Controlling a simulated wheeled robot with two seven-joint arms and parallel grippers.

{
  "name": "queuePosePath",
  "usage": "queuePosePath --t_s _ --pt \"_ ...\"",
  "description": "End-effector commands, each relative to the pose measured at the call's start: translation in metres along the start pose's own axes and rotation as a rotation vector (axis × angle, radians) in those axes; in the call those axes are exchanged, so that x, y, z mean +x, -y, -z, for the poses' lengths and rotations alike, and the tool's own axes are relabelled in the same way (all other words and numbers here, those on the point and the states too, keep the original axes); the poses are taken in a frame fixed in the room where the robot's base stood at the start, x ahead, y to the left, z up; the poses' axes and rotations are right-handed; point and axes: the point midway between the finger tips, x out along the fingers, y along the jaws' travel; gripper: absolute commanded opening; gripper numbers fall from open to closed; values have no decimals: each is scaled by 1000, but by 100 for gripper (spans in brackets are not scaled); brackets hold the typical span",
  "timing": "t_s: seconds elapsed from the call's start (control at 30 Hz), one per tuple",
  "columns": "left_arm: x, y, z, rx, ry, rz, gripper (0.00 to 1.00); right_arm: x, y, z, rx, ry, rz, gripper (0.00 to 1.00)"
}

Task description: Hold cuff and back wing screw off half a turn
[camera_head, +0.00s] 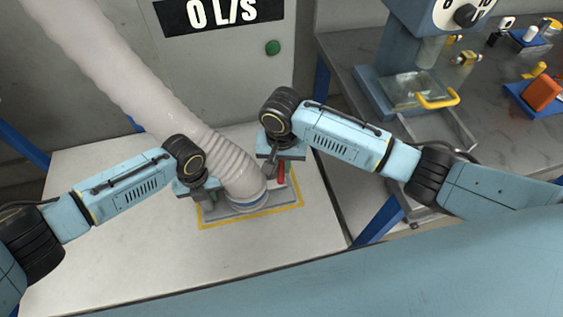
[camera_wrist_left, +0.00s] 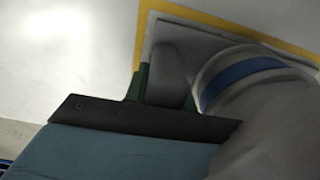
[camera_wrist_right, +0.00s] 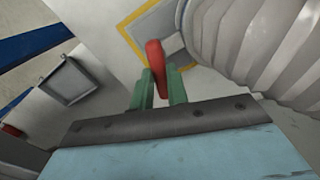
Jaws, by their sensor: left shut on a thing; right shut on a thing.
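The cuff (camera_head: 250,202) is a round collar with a blue band at the lower end of a ribbed pale hose (camera_head: 150,95); it sits on a grey plate (camera_head: 221,215). My left gripper (camera_head: 207,196) is at the cuff's left side. In the left wrist view its green fingers are shut on a grey lug (camera_wrist_left: 168,78) beside the blue-banded cuff (camera_wrist_left: 240,80). The red wing screw (camera_head: 281,172) is right of the hose. My right gripper (camera_head: 275,170) is shut on it; the right wrist view shows the red wing (camera_wrist_right: 157,60) between the green fingers.
A yellow outline (camera_head: 291,207) frames the plate on a pale table (camera_head: 110,235). Behind stands a grey cabinet with a "0 L/S" display (camera_head: 218,14) and a green button (camera_head: 272,47). A blue-grey machine (camera_head: 400,70) stands on the right bench. The table's front left is clear.

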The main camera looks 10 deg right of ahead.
Motion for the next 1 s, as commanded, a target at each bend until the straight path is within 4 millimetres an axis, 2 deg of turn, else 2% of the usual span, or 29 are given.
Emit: queuePosePath --t_s 1.0 --pt "0 -1 -1 -2 1 -2 0 0 0 0 -921 0 0 0"
